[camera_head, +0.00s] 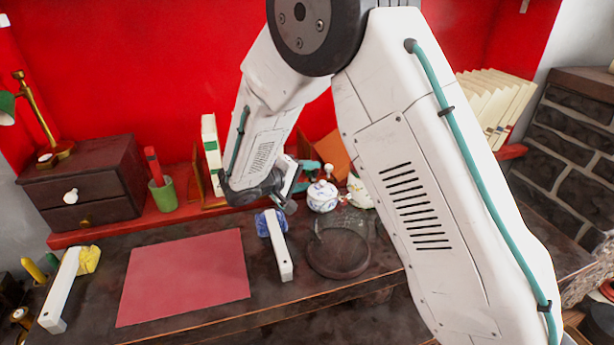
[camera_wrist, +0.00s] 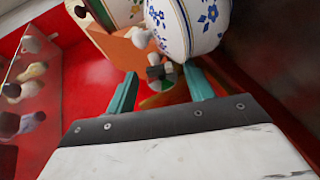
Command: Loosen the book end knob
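My gripper (camera_wrist: 162,88) is open, its two teal fingers spread apart; in the head view it (camera_head: 304,172) is over the back shelf, partly behind my arm. In the wrist view, a small dark knob-like piece (camera_wrist: 160,72) shows between and beyond the fingertips, apart from them as far as I can tell. I cannot tell for sure that it is the book end knob. An orange-brown panel (camera_wrist: 112,42), perhaps the book end, stands tilted beyond the left finger. It also shows in the head view (camera_head: 335,153).
A white teapot with blue flowers (camera_wrist: 198,24) is close beyond the right finger. Teapots (camera_head: 322,197) stand beside my gripper on the red shelf. Upright books (camera_head: 211,150) are left of my arm. The red mat (camera_head: 185,280) on the desk is clear.

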